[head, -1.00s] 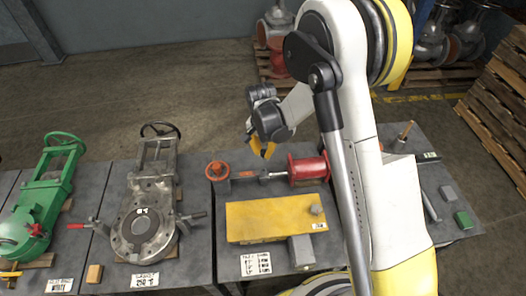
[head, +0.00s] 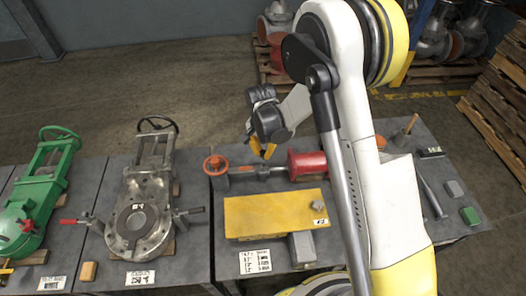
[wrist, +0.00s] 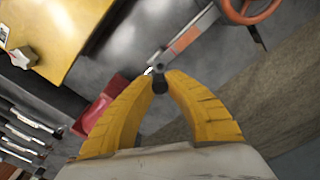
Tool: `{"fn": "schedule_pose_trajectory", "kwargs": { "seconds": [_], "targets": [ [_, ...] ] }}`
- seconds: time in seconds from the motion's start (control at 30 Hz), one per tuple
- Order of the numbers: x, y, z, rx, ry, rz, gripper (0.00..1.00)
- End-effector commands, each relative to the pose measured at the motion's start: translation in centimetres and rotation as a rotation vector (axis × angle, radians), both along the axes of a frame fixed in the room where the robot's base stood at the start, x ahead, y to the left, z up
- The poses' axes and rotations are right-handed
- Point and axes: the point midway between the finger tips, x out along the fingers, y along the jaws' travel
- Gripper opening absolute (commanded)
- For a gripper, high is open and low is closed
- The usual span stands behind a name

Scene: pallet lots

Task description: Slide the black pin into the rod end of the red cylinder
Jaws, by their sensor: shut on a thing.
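The red cylinder (head: 308,166) lies on the middle table in the head view. Its pale rod points left toward an orange handwheel (head: 215,165). In the wrist view a red part (wrist: 98,106) shows behind my left finger, and a grey bar with an orange section (wrist: 186,40) runs up toward the handwheel (wrist: 247,8). My gripper (head: 264,150) is over the rod, pointing down. In the wrist view its yellow fingers (wrist: 160,78) meet at the tips on the small black pin (wrist: 159,86), close to the bar's lower end. I cannot tell whether the pin touches it.
A yellow block (head: 270,215) and a grey block (head: 302,248) lie in front of the cylinder. A grey valve (head: 136,222) and a green valve (head: 38,205) stand to the left. A hammer (head: 431,195) and small blocks lie on the right table.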

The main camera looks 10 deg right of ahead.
Motion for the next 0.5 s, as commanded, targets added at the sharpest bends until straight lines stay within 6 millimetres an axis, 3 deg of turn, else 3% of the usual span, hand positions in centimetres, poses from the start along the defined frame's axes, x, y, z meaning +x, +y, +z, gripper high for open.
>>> {"fn": "schedule_pose_trajectory", "kwargs": {
  "seconds": [0.03, 0.2, 0.5],
  "targets": [
    [0.0, 0.0, -0.9, 0.000, 0.000, 0.000, 0.00],
    [0.0, 0.0, -1.9, 0.000, 0.000, 0.000, 0.00],
    [0.0, 0.0, -2.0, 0.000, 0.000, 0.000, 0.00]
  ]
}}
